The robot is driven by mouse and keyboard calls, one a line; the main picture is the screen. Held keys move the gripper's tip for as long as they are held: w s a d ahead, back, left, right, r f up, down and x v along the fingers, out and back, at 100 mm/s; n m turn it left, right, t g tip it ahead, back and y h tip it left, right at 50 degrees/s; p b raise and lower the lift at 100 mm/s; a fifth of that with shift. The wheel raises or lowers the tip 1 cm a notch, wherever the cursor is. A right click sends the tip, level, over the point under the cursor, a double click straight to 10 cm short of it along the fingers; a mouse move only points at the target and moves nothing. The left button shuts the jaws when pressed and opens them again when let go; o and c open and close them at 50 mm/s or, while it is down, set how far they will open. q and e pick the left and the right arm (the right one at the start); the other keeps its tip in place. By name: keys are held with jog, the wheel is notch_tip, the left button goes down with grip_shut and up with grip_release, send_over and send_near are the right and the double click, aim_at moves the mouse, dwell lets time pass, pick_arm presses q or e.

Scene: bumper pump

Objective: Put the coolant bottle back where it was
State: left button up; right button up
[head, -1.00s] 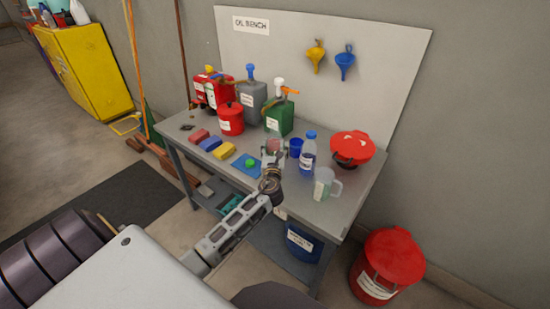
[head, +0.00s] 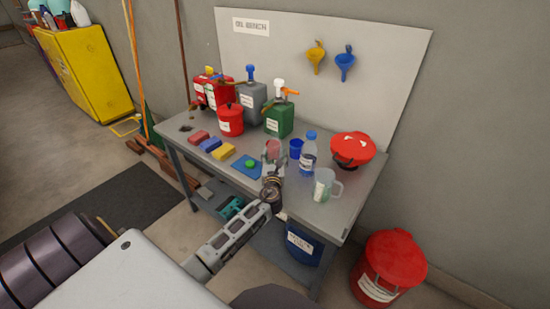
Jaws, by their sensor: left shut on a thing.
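My left gripper (head: 273,163) reaches over the front middle of the bench (head: 298,207). It is shut on a small pale, see-through container with a reddish part (head: 274,147); the fingers and wrist hide much of it, and whether its base touches the bench is unclear. A clear bottle with a blue cap and white label (head: 308,155) stands upright just right of the gripper, apart from it. The labels are too small to read, so I cannot tell which is the coolant bottle. My right gripper is not in view.
Green (head: 279,121) and grey (head: 251,102) pump cans stand behind. A blue mat with a green item (head: 247,166) and coloured blocks lie left.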

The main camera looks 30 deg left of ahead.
pick_arm(q)
jog(key=o, duration=1.3)
jog(key=shift+c, duration=0.2)
jog(key=shift+s+d, duration=0.1)
jog(key=shift+s, duration=0.05)
jog(key=shift+v, duration=5.85)
jog(key=shift+r, duration=0.15)
